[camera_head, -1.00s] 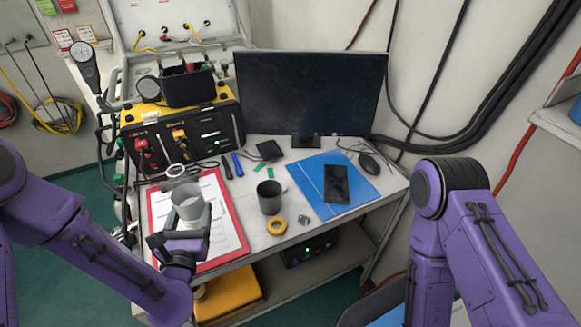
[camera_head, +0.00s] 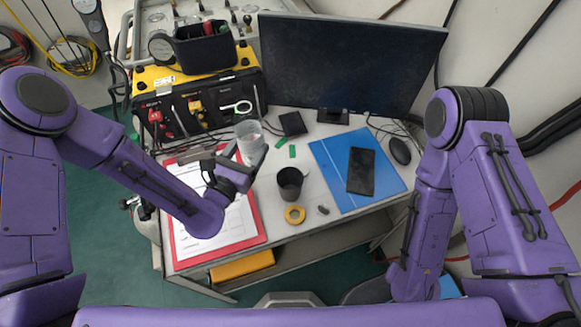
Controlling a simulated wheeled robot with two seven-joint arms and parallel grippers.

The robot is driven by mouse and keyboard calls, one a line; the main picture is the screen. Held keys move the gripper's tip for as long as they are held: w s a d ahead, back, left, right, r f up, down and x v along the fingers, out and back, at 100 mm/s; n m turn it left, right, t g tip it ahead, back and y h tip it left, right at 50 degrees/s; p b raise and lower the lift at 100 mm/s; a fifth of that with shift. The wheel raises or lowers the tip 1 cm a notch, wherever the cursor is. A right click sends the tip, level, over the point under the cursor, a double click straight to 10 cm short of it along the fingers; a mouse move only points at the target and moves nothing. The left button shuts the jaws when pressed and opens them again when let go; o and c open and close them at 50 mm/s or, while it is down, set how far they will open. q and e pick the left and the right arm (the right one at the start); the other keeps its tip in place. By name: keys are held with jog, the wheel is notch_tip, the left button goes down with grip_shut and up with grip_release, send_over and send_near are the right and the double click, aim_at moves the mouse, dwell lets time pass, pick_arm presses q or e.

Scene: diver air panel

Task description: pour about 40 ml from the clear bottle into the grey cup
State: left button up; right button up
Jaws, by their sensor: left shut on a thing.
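The clear bottle (camera_head: 249,140) looks like a see-through, wide-mouthed vessel and appears roughly upright. My left gripper (camera_head: 241,160) is shut on it, behind and left of the cup; its fingers are partly hidden by the gripper body. I cannot tell the bottle's height above the table or its liquid level. The grey cup (camera_head: 290,184) stands upright on the table, apart from the bottle, with its dark inside showing. My right arm is at the right, but its gripper is not in view.
A red clipboard (camera_head: 256,222) with paper lies left of the cup. A yellow tape roll (camera_head: 295,215) sits just in front of it. A blue folder (camera_head: 328,166) with a black phone (camera_head: 361,171) lies right. A monitor (camera_head: 345,60) and the air panel (camera_head: 205,112) stand behind.

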pick_arm(q)
jog(key=d, duration=0.1)
jog(key=m+h, duration=0.1)
jog(key=d+g+p, duration=0.1)
jog(key=shift+d+r+h, duration=0.25)
jog(key=shift+d+h, duration=0.05)
jog(key=shift+d, duration=0.05)
jog(key=shift+s+d+f+m+h, duration=0.1)
jog(key=shift+d+m+h, duration=0.1)
jog(key=shift+m+h, duration=0.1)
jog(key=shift+s+d, duration=0.1)
jog(key=shift+s, duration=0.05)
pick_arm(e)
notch_tip(320, 180, up, 2)
jog(key=shift+w, duration=0.1)
